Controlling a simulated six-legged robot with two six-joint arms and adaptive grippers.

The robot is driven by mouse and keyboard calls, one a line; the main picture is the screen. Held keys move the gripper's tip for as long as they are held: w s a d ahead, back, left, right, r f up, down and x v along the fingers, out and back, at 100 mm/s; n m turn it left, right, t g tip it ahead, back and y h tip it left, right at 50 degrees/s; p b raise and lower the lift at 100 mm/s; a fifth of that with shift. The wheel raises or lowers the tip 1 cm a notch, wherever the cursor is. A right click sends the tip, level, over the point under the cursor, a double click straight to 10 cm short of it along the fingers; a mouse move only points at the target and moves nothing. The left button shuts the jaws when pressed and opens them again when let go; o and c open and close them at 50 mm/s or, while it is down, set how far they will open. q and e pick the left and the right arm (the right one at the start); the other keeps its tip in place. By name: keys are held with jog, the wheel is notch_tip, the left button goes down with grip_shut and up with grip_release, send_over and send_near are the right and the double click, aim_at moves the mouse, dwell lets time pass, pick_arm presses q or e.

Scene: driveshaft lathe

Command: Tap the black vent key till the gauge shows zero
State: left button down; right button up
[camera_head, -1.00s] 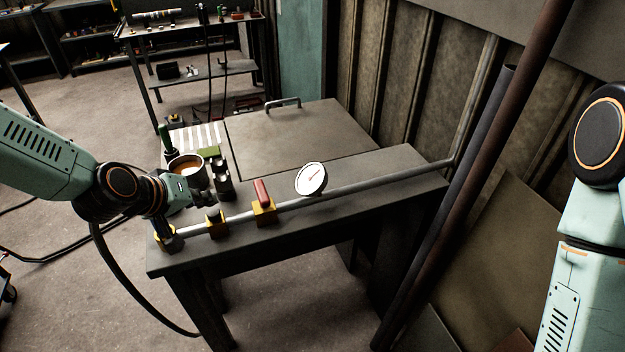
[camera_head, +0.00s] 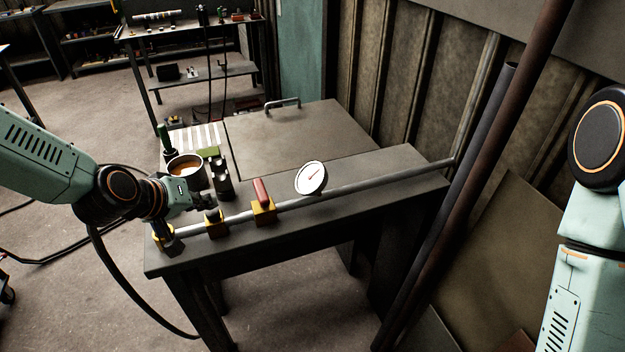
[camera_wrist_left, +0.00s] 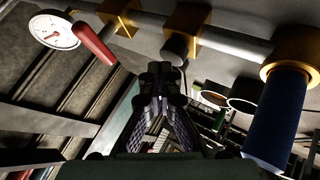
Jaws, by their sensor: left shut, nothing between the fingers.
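The black vent key (camera_head: 212,214) sits on a brass block on the grey pipe (camera_head: 365,184), and my left gripper (camera_head: 208,203) is right beside and above it. In the left wrist view my left gripper (camera_wrist_left: 163,78) is shut and empty, its tips just below the dark key (camera_wrist_left: 178,48); I cannot tell if they touch. The round white gauge (camera_head: 311,178) stands on the pipe to the right. Its red needle shows, but the reading is too small to tell. In the left wrist view the gauge (camera_wrist_left: 54,31) is at upper left. My right gripper is out of view.
A red-handled valve (camera_head: 263,203) stands between the key and the gauge. Behind my left gripper are a cup of brown contents (camera_head: 186,169) and a dark fitting (camera_head: 220,182). The flat plate (camera_head: 300,140) behind is clear.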

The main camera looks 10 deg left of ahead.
aim_at(208, 213)
pick_arm(q)
jog(key=shift+f+b, duration=0.35)
jog(key=shift+f, duration=0.05)
dwell(0.4)
jog(key=shift+r+p, duration=1)
notch_tip(208, 213, up, 6)
jog(key=p, duration=0.6)
dwell(0.5)
jog(key=shift+a, duration=0.1)
